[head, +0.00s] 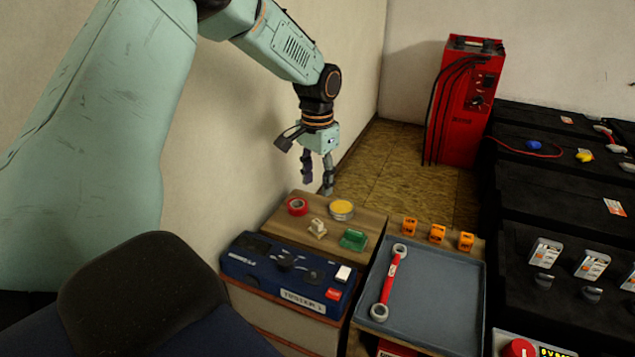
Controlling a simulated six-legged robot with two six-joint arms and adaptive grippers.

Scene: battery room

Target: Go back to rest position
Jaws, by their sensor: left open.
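My left arm comes in from the left, reaching over a small wooden bench. The gap between the fingertips and the bench is hard to judge. My right gripper does not show.
A beige piece (317,228), a green block (353,239) and a blue tester case (290,272) are on the bench. A grey tray (430,300) holds a red-handled wrench (389,284); orange clips (437,233) sit behind it. Black batteries (545,195) and a red charger (465,105) stand right.

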